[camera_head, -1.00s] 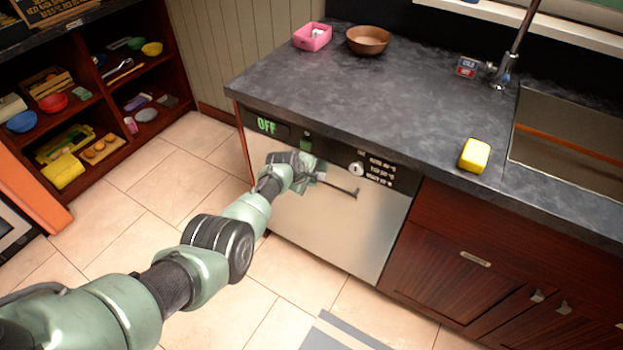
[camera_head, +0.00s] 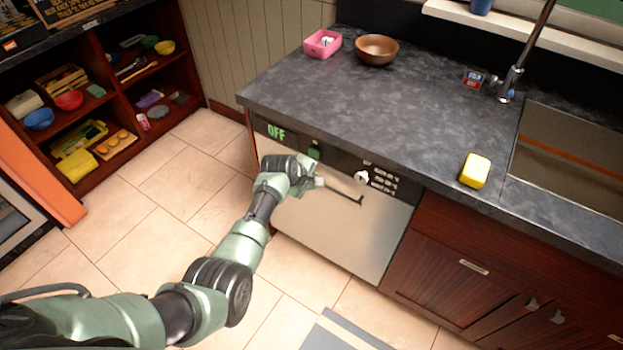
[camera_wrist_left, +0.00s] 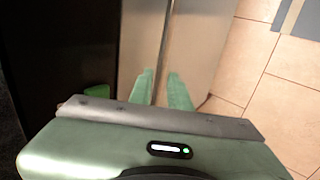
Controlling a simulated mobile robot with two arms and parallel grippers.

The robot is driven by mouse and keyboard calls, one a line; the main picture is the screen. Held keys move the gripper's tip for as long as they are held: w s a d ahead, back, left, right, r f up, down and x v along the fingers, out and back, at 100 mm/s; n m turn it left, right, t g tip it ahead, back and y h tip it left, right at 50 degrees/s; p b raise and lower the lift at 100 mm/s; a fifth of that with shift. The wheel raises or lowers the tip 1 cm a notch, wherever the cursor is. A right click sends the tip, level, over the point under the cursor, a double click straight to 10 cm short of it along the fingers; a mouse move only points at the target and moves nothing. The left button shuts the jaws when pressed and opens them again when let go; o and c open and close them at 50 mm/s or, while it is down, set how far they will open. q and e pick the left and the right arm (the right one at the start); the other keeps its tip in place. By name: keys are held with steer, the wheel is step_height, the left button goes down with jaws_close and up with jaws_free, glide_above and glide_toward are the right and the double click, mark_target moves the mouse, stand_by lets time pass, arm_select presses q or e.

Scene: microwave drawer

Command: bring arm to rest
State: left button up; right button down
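My left arm reaches in from the lower left of the head view. My left gripper (camera_head: 312,182) is in front of the steel dishwasher door (camera_head: 340,235), beside the left part of its dark bar handle (camera_head: 345,192). The door looks shut. I cannot tell from the head view whether the fingers touch the handle. My right gripper is not in view.
A dark counter (camera_head: 420,125) above the dishwasher holds a pink container (camera_head: 322,44), a brown bowl (camera_head: 376,49) and a yellow sponge (camera_head: 474,171) near the sink (camera_head: 565,160). Shelves (camera_head: 115,100) with small items stand at the left. Tiled floor (camera_head: 160,195) between is clear.

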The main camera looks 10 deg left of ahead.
arm_select(q)
steer(key=shift+s+a, duration=0.1)
steer(key=shift+s, duration=0.05)
stand_by(0.3)
steer(key=s+a+f+m+g+y, duration=0.1)
steer(key=s+a+f+m+g, duration=0.2)
steer(key=s+f, duration=1.05)
steer(key=s+a+f+m+y, duration=0.15)
steer(key=s+f+m, duration=0.35)
steer(key=s+f, duration=0.8)
steer(key=s+a+f+m+g, duration=0.1)
steer(key=s+f+m, duration=0.1)
steer(key=s, duration=0.9)
steer(key=s+a+f+m+g, duration=0.1)
steer(key=s+a+f+m, duration=0.1)
steer(key=s, duration=0.9)
steer(key=s+a+f+m+g, duration=0.1)
steer(key=s+f+m, duration=0.3)
steer(key=s, duration=0.7)
steer(key=shift+s+a+m, duration=0.2)
steer(key=shift+s+m, duration=0.05)
steer(key=shift+m, duration=0.05)
steer(key=shift+w+r, duration=0.1)
